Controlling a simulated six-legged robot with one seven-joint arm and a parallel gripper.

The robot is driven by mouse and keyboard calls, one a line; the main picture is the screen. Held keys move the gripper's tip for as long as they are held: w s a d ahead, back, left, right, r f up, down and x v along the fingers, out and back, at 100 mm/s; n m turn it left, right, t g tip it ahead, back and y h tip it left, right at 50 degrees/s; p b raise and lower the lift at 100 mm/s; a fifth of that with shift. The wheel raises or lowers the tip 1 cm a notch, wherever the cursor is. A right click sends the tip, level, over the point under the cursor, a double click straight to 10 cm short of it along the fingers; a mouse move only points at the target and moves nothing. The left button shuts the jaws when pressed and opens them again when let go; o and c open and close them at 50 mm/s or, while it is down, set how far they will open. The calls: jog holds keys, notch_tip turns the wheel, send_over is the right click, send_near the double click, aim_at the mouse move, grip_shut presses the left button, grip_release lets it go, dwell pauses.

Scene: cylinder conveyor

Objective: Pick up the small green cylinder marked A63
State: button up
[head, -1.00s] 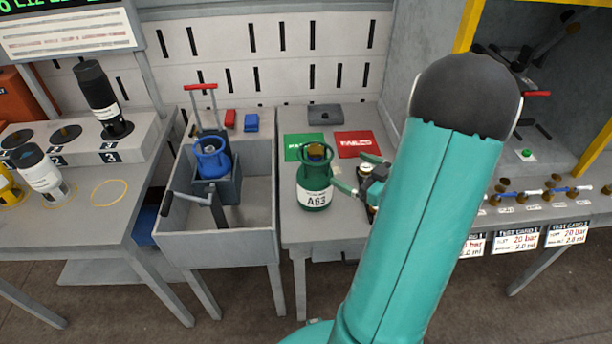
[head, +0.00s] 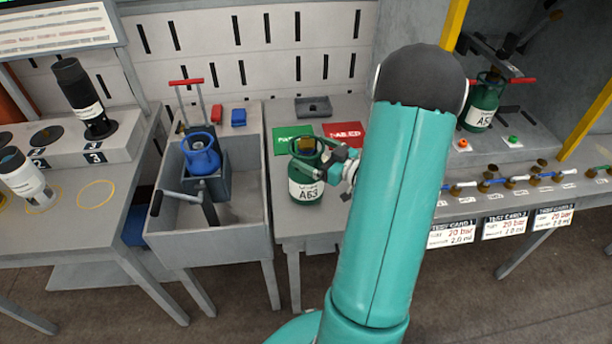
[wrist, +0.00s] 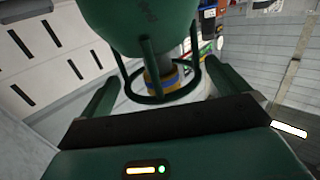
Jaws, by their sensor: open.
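The small green cylinder marked A63 (head: 306,190) stands upright on the grey bench, its white label facing me. My gripper (head: 330,155) is at the right of its top, beside the collar, with the jaws open. In the wrist view the green cylinder (wrist: 145,20) fills the top middle, its collar ring and a brass-coloured valve with a blue band pointing down the picture. My gripper (wrist: 165,85) has one finger at each side of the collar there. I cannot tell whether either finger touches it. My arm hides part of the bench to the right.
Green (head: 290,139) and red (head: 345,132) cards lie behind the cylinder. A blue cylinder (head: 201,155) sits in a grey tub (head: 250,222) at left. Another green cylinder (head: 482,105) stands in the test cell at right. Dark cylinders stand on the left bench. Small fittings line the right bench.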

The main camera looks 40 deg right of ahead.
aim_at(306, 149)
jog(key=x, duration=0.3)
jog(key=shift+w, duration=0.1)
jog(key=c, duration=1.7)
jog(key=shift+d+r, duration=0.1)
jog(key=shift+r, duration=0.1)
jog(key=shift+c, duration=0.2)
jog(key=shift+r, duration=0.15)
